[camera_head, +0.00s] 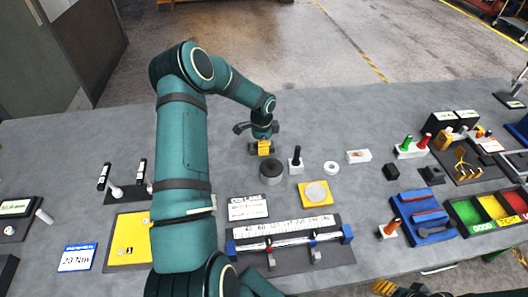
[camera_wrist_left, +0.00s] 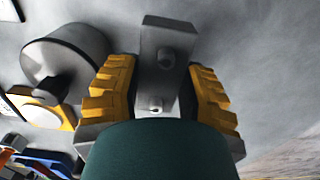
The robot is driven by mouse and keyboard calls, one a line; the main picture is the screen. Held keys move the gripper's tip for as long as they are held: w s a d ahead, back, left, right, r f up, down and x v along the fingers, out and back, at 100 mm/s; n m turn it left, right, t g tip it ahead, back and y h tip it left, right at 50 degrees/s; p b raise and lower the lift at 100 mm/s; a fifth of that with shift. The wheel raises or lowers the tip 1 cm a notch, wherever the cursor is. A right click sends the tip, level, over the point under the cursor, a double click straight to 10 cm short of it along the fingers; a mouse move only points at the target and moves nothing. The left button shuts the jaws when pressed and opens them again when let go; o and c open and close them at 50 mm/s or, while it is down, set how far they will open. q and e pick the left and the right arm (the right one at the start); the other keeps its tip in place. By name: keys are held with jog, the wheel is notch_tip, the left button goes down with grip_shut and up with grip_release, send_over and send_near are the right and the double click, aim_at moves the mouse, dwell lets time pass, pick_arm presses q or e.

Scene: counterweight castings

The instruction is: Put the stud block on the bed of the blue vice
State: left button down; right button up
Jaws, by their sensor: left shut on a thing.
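My left gripper (camera_head: 264,148) is near the far middle of the grey table. In the left wrist view its yellow fingers (camera_wrist_left: 160,95) are shut on a grey block with a round stud and a dark round spot on its face, the stud block (camera_wrist_left: 168,40). In the head view the block is mostly hidden by the gripper. The blue vice (camera_head: 424,234) stands at the right of the table, with reddish bars across it. My right gripper (camera_head: 390,288) is partly in view at the bottom edge; its finger state is unclear.
A dark grey cylinder (camera_head: 270,174), a block with a black handle (camera_head: 296,163), a white ring (camera_head: 331,168) and a yellow plate with a disc (camera_head: 314,203) lie between the left gripper and vice. Coloured bins (camera_head: 466,213) stand right of the vice.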

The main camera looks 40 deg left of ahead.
pick_arm(q)
jog(key=shift+f, duration=1.75)
jog(key=shift+f, duration=0.1)
jog(key=c, duration=0.6)
grip_release()
